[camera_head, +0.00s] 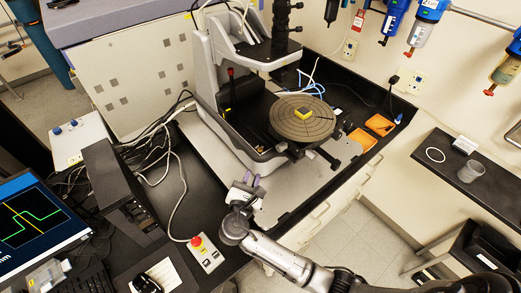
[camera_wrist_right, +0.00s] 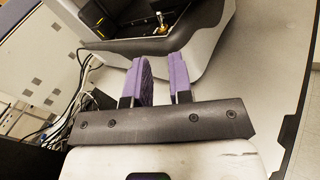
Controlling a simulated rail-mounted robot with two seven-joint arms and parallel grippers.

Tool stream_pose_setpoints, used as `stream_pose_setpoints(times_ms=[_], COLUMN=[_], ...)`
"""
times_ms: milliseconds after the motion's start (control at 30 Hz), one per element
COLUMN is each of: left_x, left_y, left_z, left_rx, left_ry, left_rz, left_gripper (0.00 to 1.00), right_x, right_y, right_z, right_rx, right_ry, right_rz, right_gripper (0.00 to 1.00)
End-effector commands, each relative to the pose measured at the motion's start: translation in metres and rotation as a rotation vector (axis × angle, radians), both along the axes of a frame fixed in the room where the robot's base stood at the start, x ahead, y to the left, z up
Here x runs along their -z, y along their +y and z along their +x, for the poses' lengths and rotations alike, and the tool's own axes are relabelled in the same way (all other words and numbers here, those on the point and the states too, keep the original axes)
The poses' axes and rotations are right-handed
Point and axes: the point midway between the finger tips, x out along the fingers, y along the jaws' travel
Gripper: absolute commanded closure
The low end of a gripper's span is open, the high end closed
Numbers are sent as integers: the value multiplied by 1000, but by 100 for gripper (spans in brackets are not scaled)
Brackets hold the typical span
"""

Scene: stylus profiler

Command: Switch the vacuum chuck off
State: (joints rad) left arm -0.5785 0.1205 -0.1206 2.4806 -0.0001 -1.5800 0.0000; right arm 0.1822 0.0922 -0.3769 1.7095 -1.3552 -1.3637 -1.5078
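In the right wrist view a small metal toggle lever (camera_wrist_right: 162,20) with a brass-coloured base stands in a dark recess of the profiler's base. I cannot tell its setting. My right gripper (camera_head: 252,179) is in front of the profiler's base, below and left of the chuck. Its purple-padded fingers (camera_wrist_right: 161,78) are parted with an empty gap, pointing toward the base and apart from the toggle. My left gripper is not in view.
A red emergency-stop button (camera_head: 196,241) is on a box at the bench's front. Cables (camera_head: 160,150), a monitor (camera_head: 35,225) and a dark computer box (camera_head: 115,180) crowd the left. Orange trays (camera_head: 362,139) lie right of the stage. The pale plate (camera_wrist_right: 235,75) before the base is clear.

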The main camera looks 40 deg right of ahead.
Motion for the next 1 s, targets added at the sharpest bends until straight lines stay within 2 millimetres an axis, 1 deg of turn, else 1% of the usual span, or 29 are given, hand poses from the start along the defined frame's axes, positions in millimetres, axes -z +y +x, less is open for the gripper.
stream_pose_setpoints(times_ms=[33,300,500,733,1000], left_x=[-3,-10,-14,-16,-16], left_y=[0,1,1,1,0], left_z=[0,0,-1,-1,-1], left_rx=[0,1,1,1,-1], left_ry=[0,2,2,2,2], left_rz=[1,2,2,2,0], left_gripper=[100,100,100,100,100], right_x=[-3,-2,-2,-1,0], right_y=[-8,-50,-74,-90,-94], right_z=[6,35,52,63,66], right_rx=[2,2,2,1,1], right_ry=[-1,-1,-2,-2,-3], right_rz=[-3,-1,1,1,3], right_gripper=[80,80,80,80,80])
